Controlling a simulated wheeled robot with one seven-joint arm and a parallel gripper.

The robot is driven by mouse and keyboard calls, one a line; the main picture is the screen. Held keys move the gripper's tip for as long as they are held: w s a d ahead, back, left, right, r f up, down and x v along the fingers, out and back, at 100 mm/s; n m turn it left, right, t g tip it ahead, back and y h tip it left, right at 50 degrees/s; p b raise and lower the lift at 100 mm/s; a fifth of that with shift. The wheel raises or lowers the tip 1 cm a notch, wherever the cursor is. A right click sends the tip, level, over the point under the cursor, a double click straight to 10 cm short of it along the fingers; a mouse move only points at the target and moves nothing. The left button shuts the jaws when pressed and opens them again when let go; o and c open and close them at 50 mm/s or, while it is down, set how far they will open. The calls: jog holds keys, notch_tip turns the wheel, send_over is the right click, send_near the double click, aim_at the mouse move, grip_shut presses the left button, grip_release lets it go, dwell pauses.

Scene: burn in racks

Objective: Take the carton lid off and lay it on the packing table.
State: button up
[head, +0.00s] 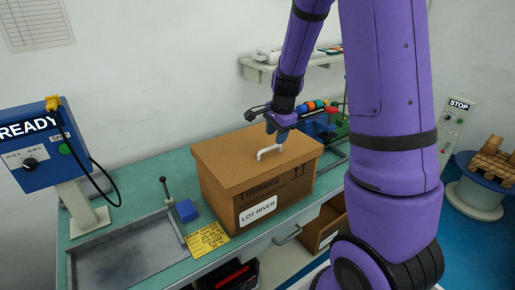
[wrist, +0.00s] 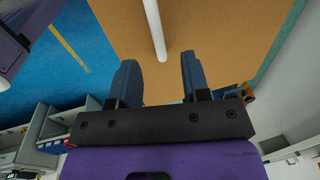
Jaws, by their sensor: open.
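The cardboard carton (head: 224,205) stands on the green packing table (head: 140,262), with a "LOT RIVER" label on its front. Its brown lid (head: 228,171) is on it, with a white bar handle (head: 270,150) on top. My gripper (head: 279,130) is just above the handle. In the wrist view, my gripper (wrist: 160,78) has its two fingers apart, with the lid (wrist: 215,40) below them. The white handle (wrist: 155,28) lies between the finger lines, ahead of the tips. Nothing is between the fingers. I cannot tell whether a finger touches the handle.
A blue "READY" box (head: 38,148) on a post stands at the left. A grey tray (head: 125,255), a small blue block (head: 186,210) and a yellow card (head: 207,239) lie left of the carton. Coloured items crowd the table behind it. A shelf (head: 290,65) is on the wall.

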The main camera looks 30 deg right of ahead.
jog(key=shift+w+a+f, duration=0.1)
jog(key=shift+w+f, duration=0.15)
jog(key=shift+f, duration=1.05)
jog(key=shift+w+a+f, duration=0.1)
jog(key=shift+w+f, duration=0.1)
jog(key=shift+f, duration=1.1)
jog(key=shift+c, duration=0.4)
grip_shut()
